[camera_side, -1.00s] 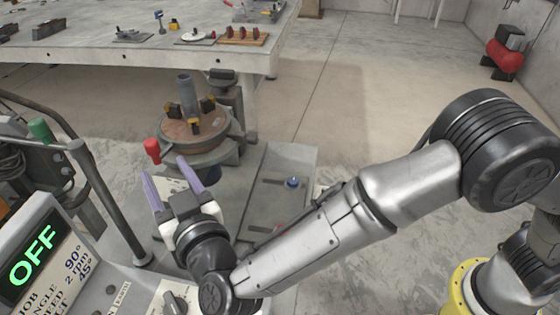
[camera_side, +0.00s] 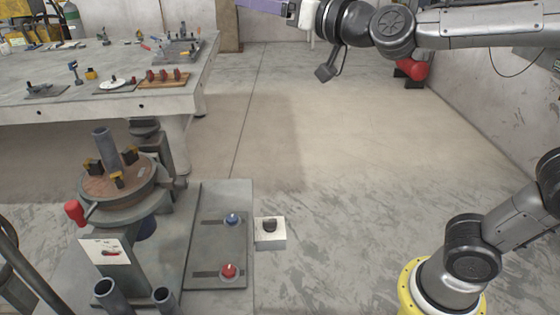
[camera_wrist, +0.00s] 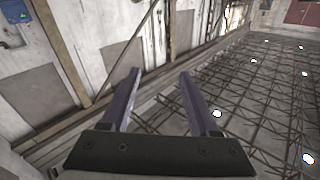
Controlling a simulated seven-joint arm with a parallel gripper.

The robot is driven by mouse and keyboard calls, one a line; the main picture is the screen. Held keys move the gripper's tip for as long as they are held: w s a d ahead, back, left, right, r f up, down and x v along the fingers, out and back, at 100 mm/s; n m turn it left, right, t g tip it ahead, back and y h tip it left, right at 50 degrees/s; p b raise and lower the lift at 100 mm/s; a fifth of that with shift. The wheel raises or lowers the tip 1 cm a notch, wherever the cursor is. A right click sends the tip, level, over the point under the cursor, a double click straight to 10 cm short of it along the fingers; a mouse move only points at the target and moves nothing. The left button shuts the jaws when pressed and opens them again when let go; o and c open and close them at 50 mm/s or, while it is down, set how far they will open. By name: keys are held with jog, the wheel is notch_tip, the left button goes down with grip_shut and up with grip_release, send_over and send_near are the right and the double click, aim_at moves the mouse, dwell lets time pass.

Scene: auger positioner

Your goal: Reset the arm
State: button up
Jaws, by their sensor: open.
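My gripper (camera_wrist: 160,100) is open and empty in the wrist view, with its two purple fingers apart. The wrist view looks up past the fingers at a wall and a dark lattice. In the side view, my gripper (camera_side: 268,8) is raised high at the top edge, partly cut off by the frame. It is well above and away from the positioner. The positioner's round brown table (camera_side: 118,186) holds an upright grey pipe (camera_side: 105,150) between yellow-and-black clamps. Its red-knobbed lever (camera_side: 74,210) sits at the left.
A pedal plate (camera_side: 217,262) with a blue button (camera_side: 231,219) and a red button (camera_side: 229,270) lies on the floor. A small box with a dark knob (camera_side: 270,231) stands beside it. A large workbench (camera_side: 110,100) with tools is behind. The middle floor is clear.

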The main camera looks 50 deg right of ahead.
jog(key=s+d+f+g, duration=0.2)
jog(key=s+f+g, duration=0.4)
jog(key=s+f, duration=0.6)
jog(key=s+d+f+n+g, duration=0.1)
jog(key=s+d+f+g, duration=0.2)
jog(key=s+f+g, duration=0.4)
jog(key=s+f, duration=0.6)
jog(key=f, duration=0.1)
jog(key=shift+s+d+h, duration=0.2)
jog(key=shift+d+h, duration=0.1)
